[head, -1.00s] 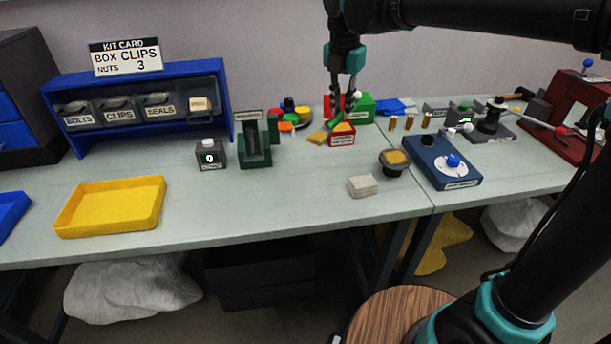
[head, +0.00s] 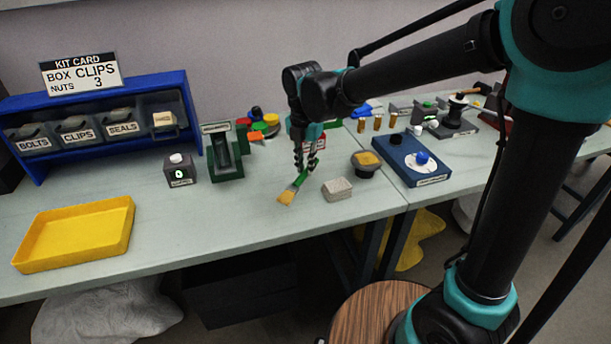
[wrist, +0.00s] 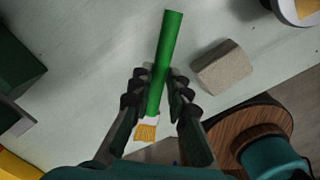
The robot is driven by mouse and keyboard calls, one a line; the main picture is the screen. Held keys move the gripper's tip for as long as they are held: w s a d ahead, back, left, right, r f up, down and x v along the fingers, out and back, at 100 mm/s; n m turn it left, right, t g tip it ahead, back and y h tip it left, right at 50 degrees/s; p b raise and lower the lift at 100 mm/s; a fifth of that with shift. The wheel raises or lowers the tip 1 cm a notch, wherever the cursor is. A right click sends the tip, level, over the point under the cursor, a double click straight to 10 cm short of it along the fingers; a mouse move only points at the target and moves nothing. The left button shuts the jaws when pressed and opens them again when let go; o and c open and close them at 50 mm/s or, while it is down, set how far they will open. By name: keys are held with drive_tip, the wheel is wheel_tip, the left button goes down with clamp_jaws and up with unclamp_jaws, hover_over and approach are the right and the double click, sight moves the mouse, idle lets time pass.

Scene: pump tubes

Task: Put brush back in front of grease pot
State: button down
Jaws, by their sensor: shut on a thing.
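The brush has a green handle (head: 302,180), a pale ferrule and yellow bristles (head: 286,198). My gripper (head: 304,164) is shut on the green handle, with the bristles pointing down-left toward the table front. Whether the bristles touch the table is unclear. In the wrist view the green handle (wrist: 165,60) runs between the fingers of my gripper (wrist: 158,82), with the bristles (wrist: 146,131) at the lower end. The grease pot appears to be the dark round pot with a yellow top (head: 367,161), standing right of the brush, apart from it.
A grey block (head: 337,189) lies just right of the brush; it also shows in the wrist view (wrist: 221,68). A blue device (head: 412,160) stands beyond the pot. A green stand (head: 224,160) is to the left. The tabletop left of the brush (head: 215,215) is clear.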

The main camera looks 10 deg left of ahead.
sight(305, 171)
drive_tip(key=shift+f, duration=1.95)
drive_tip(key=c, duration=1.5)
unclamp_jaws()
drive_tip(key=shift+o, duration=0.2)
wheel_tip(305, 171, up, 12)
drive_tip(key=shift+s, duration=0.35)
